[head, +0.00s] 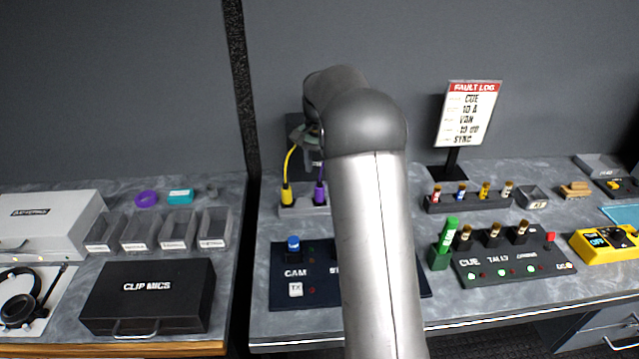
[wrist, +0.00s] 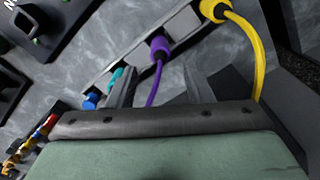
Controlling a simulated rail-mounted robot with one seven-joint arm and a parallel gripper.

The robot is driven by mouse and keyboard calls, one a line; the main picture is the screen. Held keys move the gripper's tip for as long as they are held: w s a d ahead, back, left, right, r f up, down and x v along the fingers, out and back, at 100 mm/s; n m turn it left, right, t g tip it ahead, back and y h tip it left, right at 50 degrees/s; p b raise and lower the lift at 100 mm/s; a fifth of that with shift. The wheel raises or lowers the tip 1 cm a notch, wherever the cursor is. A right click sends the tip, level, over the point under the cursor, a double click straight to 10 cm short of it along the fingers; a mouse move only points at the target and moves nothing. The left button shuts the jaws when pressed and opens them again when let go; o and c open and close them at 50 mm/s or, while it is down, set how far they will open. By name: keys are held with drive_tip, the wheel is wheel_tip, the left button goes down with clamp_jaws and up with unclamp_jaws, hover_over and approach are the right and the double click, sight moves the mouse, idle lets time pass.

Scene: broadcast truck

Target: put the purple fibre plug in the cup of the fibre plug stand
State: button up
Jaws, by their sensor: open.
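The purple fibre plug (head: 320,192) stands at the light grey strip-like stand (head: 291,211) on the bench, right of the yellow plug (head: 287,193). In the wrist view the purple plug (wrist: 161,47) is at the strip (wrist: 184,27), next to a dark square socket or cup, with its purple cable running towards me. I cannot tell how deep it sits. In the head view my arm hides most of my gripper and the stand's right part.
The yellow plug and its cable (wrist: 258,58) are close to the right finger. Teal (wrist: 117,78) and blue (wrist: 92,101) pieces are beside the left finger. The black CAM panel (head: 283,258) lies in front of the stand. A rack of small coloured parts (head: 470,203) stands to the right.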

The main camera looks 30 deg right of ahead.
wheel_tip(320, 180, up, 4)
drive_tip(key=shift+r, duration=0.25)
drive_tip(key=s+a+r+n, duration=0.1)
drive_tip(key=s+a+n, duration=0.4)
drive_tip(key=s+a, duration=0.75)
drive_tip(key=s+a+f+n, duration=0.2)
drive_tip(key=s, duration=0.5)
drive_tip(key=s+a+f+n, duration=0.1)
drive_tip(key=s+f+n, duration=0.1)
drive_tip(key=s, duration=0.5)
drive_tip(key=s+a+f+n, duration=0.2)
drive_tip(key=s+f, duration=0.1)
drive_tip(key=s, duration=0.5)
drive_tip(key=shift+a+f, duration=0.3)
